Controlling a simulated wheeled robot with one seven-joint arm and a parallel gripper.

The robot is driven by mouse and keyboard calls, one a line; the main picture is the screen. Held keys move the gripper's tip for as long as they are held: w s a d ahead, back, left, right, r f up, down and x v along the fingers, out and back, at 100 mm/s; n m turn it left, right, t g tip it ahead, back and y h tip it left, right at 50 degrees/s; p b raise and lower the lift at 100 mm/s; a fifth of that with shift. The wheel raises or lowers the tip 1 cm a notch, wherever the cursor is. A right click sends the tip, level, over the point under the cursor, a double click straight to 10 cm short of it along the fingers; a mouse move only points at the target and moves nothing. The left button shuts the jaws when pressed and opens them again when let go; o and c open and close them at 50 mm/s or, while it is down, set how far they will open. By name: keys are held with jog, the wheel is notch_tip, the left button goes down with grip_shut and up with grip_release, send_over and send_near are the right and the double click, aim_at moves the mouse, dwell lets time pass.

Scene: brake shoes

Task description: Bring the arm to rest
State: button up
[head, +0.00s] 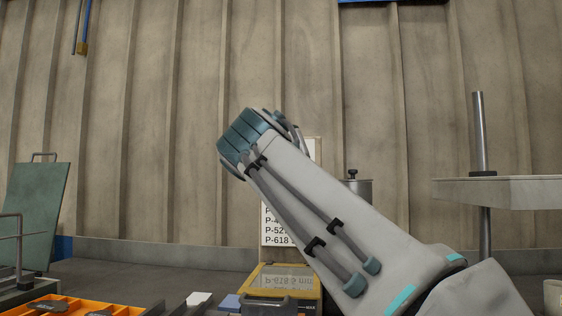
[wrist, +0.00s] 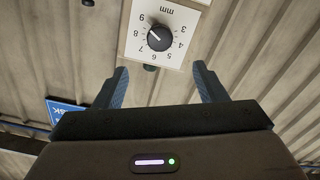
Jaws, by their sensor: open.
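My arm is raised in the head view, running from the lower right up to the middle in front of the corrugated wall. The head view does not show the fingers of my gripper. In the wrist view, my gripper (wrist: 160,86) has its two blue fingers wide apart with nothing between them. Past the fingertips is a white dial plate (wrist: 166,32) marked "mm" with a black knob (wrist: 159,38), seen upside down. It looks apart from the fingers.
An orange tray (head: 130,311) with dark parts stands at the lower left, beside a green panel (head: 35,215). A yellow-framed box (head: 284,281) sits at the front middle. A metal post (head: 480,135) with a pale shelf (head: 500,192) rises at right. A number sign (head: 272,238) is partly hidden behind my arm.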

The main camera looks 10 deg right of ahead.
jog(key=shift+w+p, duration=0.1)
jog(key=shift+p, duration=0.25)
jog(key=s+d+f+g+y+p, duration=0.1)
jog(key=s+d+f+g+p, duration=0.2)
jog(key=f+p, duration=0.5)
jog(key=s+d+f+g+y+p, duration=0.1)
jog(key=s+d+f+g+p, duration=0.15)
jog(key=f+g+p, duration=0.45)
jog(key=s+f+g+y+p, duration=0.1)
jog(key=s+f+g+p, duration=0.1)
jog(key=s+f+p, duration=0.2)
jog(key=s+a+f+g+y+p, duration=0.1)
jog(key=s+f+p, duration=0.4)
jog(key=s+p, duration=0.5)
jog(key=s+g+y, duration=0.1)
jog(key=s, duration=0.2)
jog(key=shift+s+f+m+y, duration=0.2)
jog(key=shift+s+m+y, duration=0.1)
jog(key=shift+s, duration=0.05)
